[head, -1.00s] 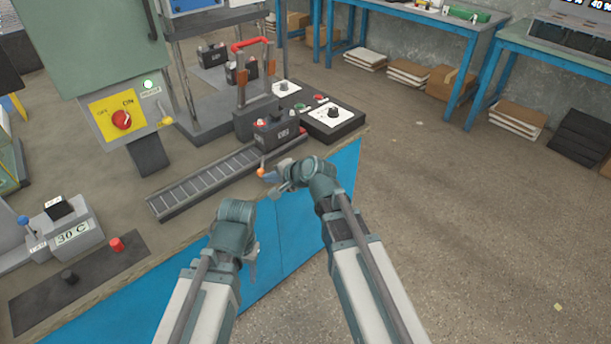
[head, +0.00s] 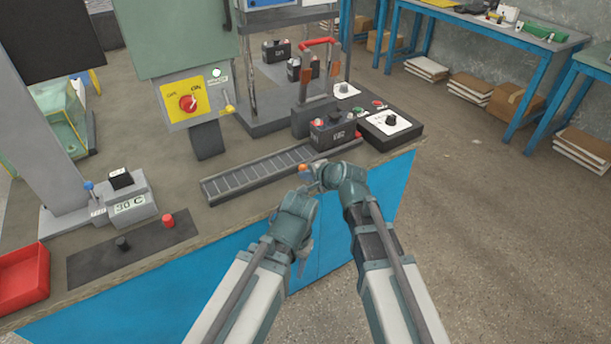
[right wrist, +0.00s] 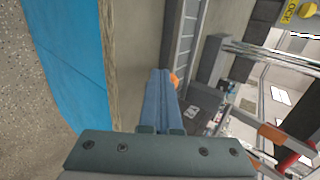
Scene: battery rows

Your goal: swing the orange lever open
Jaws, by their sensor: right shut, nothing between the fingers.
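My right gripper (head: 311,177) is shut and empty, right beside the knob. In the right wrist view the closed blue fingers (right wrist: 164,74) have the orange lever tip (right wrist: 174,79) just to their right; I cannot tell whether they touch. The rest of the lever is hidden. My left gripper (head: 305,248) hangs low in front of the bench's blue side, mostly hidden by its own wrist.
A black battery (head: 333,132) stands at the track's right end, beside a control box with a dial (head: 391,122). A press frame with a red handle (head: 320,42) rises behind. A grey clamp unit (head: 130,200) and red tray (head: 22,278) are at left.

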